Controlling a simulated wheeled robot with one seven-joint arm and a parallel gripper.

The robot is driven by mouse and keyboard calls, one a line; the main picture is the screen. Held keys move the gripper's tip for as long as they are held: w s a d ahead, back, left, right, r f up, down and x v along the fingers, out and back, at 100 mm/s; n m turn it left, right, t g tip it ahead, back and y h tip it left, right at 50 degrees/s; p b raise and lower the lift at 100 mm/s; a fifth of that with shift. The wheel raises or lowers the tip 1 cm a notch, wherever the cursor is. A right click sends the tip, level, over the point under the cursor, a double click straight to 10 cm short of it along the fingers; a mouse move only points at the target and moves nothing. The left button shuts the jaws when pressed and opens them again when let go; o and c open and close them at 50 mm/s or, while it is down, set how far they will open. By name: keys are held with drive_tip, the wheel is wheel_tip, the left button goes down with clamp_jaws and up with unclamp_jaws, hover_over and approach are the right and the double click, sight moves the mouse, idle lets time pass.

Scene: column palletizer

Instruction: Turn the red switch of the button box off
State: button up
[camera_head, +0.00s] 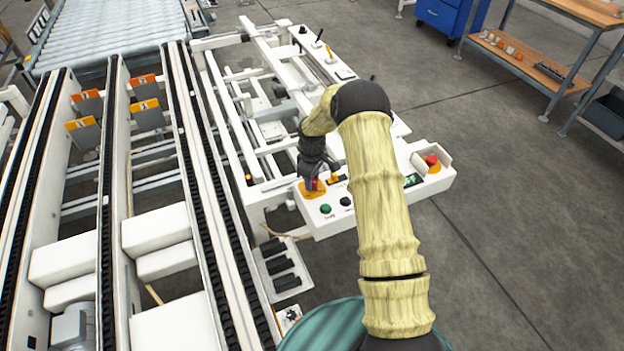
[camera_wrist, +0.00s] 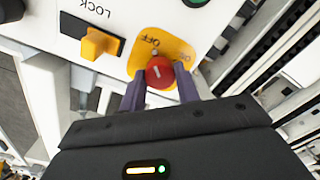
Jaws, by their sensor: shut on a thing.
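The white button box (camera_head: 334,218) stands at the front end of the machine frame. Its red switch (camera_wrist: 159,72) sits on a yellow plate (camera_wrist: 172,46) marked OFF in the wrist view. A white line on the red knob points roughly up and down in that view. My gripper (camera_wrist: 160,82) is shut on the red switch, with one purple finger on each side of it.
Beside the switch is a yellow LOCK lever (camera_wrist: 98,43). The box also has a green button (camera_head: 326,209), a black button (camera_head: 345,201) and a red stop button (camera_head: 432,161) in a raised guard. Conveyor rails (camera_head: 183,130) run along the left.

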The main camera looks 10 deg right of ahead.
drive_tip(key=o, duration=1)
drive_tip(key=shift+r, duration=0.15)
wheel_tip(320, 180, up, 17)
drive_tip(key=shift+r+b, duration=0.1)
drive_tip(key=shift+b, duration=0.65)
drive_tip(key=s+r+m+t+p, duration=0.1)
drive_tip(key=s+r+m, duration=0.1)
drive_tip(key=s, duration=0.7)
drive_tip(key=s+r+m+p, duration=0.2)
drive_tip(key=s+r+m, duration=0.1)
drive_tip(key=s, duration=0.7)
drive_tip(key=s+r+m+t+p, duration=0.1)
drive_tip(key=s+r+m, duration=0.2)
drive_tip(key=s, duration=0.7)
drive_tip(key=shift+m+t, duration=0.3)
drive_tip(key=shift+m, duration=0.8)
